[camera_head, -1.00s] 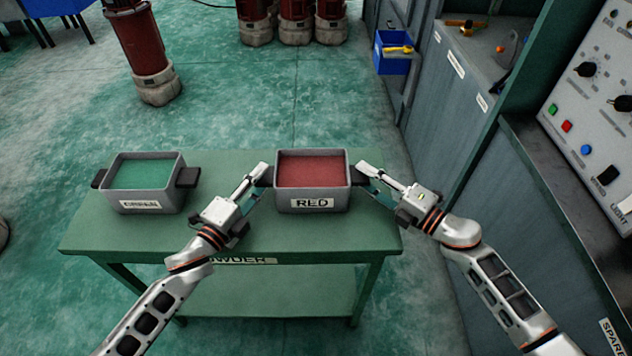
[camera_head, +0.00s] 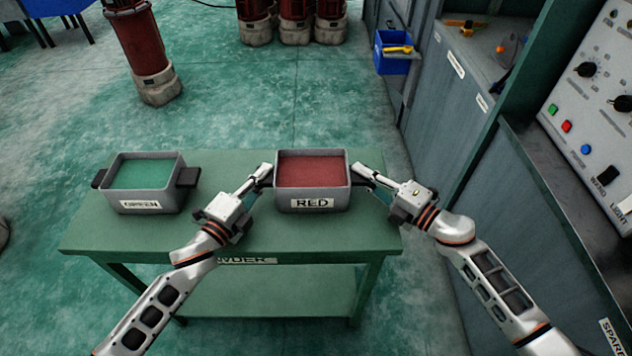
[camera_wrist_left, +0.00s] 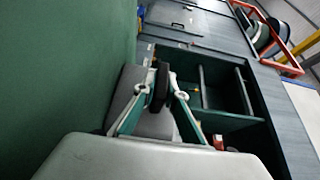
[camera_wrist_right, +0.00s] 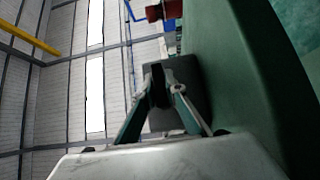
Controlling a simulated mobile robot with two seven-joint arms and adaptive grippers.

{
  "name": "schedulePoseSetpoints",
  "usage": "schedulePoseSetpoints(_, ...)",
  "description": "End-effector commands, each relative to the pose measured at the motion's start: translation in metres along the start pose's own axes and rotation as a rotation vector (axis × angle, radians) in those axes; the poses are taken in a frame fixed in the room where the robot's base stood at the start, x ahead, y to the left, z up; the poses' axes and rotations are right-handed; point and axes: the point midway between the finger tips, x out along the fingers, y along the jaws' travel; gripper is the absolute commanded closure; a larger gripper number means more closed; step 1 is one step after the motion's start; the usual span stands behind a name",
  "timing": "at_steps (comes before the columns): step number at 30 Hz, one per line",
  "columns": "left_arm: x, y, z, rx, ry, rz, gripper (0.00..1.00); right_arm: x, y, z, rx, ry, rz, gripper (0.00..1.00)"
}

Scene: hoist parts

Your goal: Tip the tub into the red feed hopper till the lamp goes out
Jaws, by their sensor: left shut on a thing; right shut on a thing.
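A grey tub (camera_head: 312,205) labelled RED, full of red powder (camera_head: 310,172), is upright at the right part of the green table. My left gripper (camera_head: 264,174) is shut on the tub's left handle, and the dark handle (camera_wrist_left: 161,88) shows between its fingers in the left wrist view. My right gripper (camera_head: 359,172) is shut on the right handle, which shows between its fingers in the right wrist view (camera_wrist_right: 158,85). I cannot tell whether the tub still touches the table. I see no red hopper or its lamp that I can identify.
A second grey tub (camera_head: 150,199) labelled GREEN, with green powder, stands on the green table (camera_head: 232,234) at left. A control panel (camera_head: 590,105) and cabinets stand at right. A blue bin (camera_head: 392,64) hangs on the cabinet side. Red cylinders (camera_head: 143,45) stand behind on open floor.

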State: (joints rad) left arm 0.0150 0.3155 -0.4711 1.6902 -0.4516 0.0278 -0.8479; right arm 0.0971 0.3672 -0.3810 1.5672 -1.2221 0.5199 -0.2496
Motion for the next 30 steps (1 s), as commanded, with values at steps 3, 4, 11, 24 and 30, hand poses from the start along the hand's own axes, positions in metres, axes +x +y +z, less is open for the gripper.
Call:
schedulePoseSetpoints(3,0.000,0.001,0.000,0.000,0.000,0.002,1.00,0.000,-0.001,0.000,0.000,0.000,-0.001,1.00)
schedulePoseSetpoints(4,0.000,0.001,0.000,0.000,0.000,0.002,1.00,0.000,-0.001,0.000,0.000,0.000,-0.001,1.00)
schedulePoseSetpoints(11,0.001,-0.005,0.000,-0.005,0.002,-0.008,1.00,0.001,0.005,0.000,0.002,0.001,0.007,1.00)
schedulePoseSetpoints(24,0.001,-0.024,0.000,-0.001,0.002,-0.007,1.00,0.000,0.024,0.001,-0.001,0.001,0.004,1.00)
schedulePoseSetpoints(30,0.001,-0.034,0.000,0.000,0.002,-0.007,1.00,0.000,0.033,0.001,-0.003,0.001,0.003,1.00)
